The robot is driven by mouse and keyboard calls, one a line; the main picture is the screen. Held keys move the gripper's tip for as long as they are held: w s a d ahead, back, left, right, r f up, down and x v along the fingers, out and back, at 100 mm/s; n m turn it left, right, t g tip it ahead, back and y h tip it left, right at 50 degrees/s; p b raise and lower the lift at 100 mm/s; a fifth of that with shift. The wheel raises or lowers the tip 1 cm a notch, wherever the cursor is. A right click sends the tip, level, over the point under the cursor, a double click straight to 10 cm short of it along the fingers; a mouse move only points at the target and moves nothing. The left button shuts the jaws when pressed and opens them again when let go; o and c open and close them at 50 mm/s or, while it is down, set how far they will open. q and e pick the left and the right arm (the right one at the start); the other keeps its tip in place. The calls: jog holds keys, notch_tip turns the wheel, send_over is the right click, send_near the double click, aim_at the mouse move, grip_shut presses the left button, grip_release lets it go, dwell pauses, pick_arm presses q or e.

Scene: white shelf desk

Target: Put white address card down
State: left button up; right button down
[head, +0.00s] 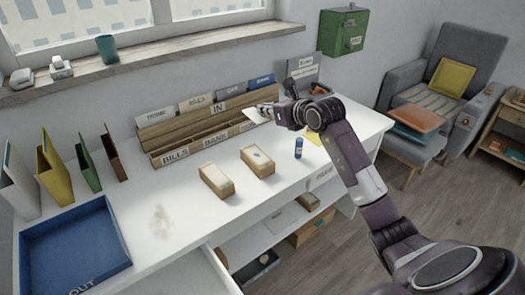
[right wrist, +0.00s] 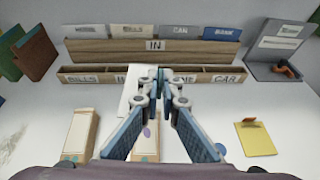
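The white address card (head: 255,116) sticks out to the left of my right gripper (head: 268,112) in the head view. In the right wrist view, the white card (right wrist: 132,82) lies at the left of the converging fingertips (right wrist: 158,76), which look closed on its edge. The card is held above the front row of the wooden IN sorter (head: 178,128), near its right end. Part of the card is hidden by the fingers. My left gripper is in neither view.
Two small wooden boxes of cards (head: 216,181) (head: 257,163) stand before the sorter. A blue cylinder (head: 298,148) and a yellow note (head: 314,138) lie to the right. A blue OUT tray (head: 75,243) is at front left.

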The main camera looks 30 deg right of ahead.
send_over(265, 156)
notch_tip(265, 156, down, 10)
jog(key=shift+f+p, duration=0.25)
jog(key=shift+p, duration=0.05)
jog(key=shift+d+f, duration=0.1)
jog(key=shift+f, duration=2.65)
jog(key=c, duration=2.2)
grip_release()
jog(key=shift+f, duration=0.1)
jog(key=shift+o, duration=0.2)
